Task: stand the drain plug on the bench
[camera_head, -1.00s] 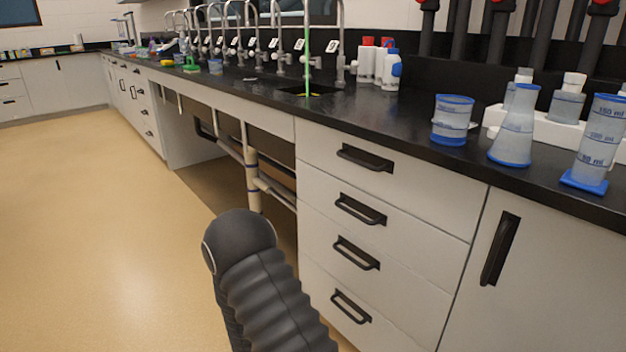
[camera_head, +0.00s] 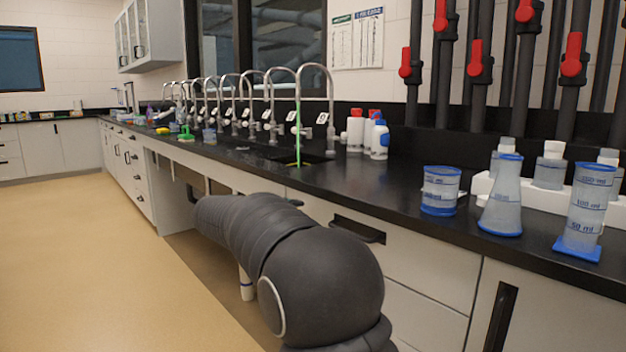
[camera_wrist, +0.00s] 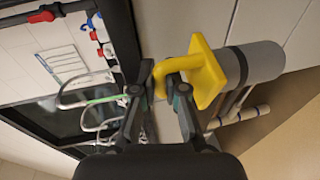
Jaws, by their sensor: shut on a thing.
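The drain plug shows in the wrist view as a yellow square plate (camera_wrist: 207,72) with a yellow loop handle and a grey cylinder (camera_wrist: 262,62). My gripper (camera_wrist: 165,80) is shut on the handle. The cylinder points away from the gripper, to the right of that view. The plug is held clear in the air, with white cabinet fronts behind it. The black bench (camera_head: 375,180) runs across the head view. My gripper and the plug do not show in the head view; only my dark arm does, in front of the drawers.
On the bench at right stand a beaker (camera_head: 440,190), a flask (camera_head: 502,198) and a graduated cylinder (camera_head: 585,210). White bottles (camera_head: 379,140) stand by the sink and its taps (camera_head: 330,100). The bench top between bottles and beaker is clear.

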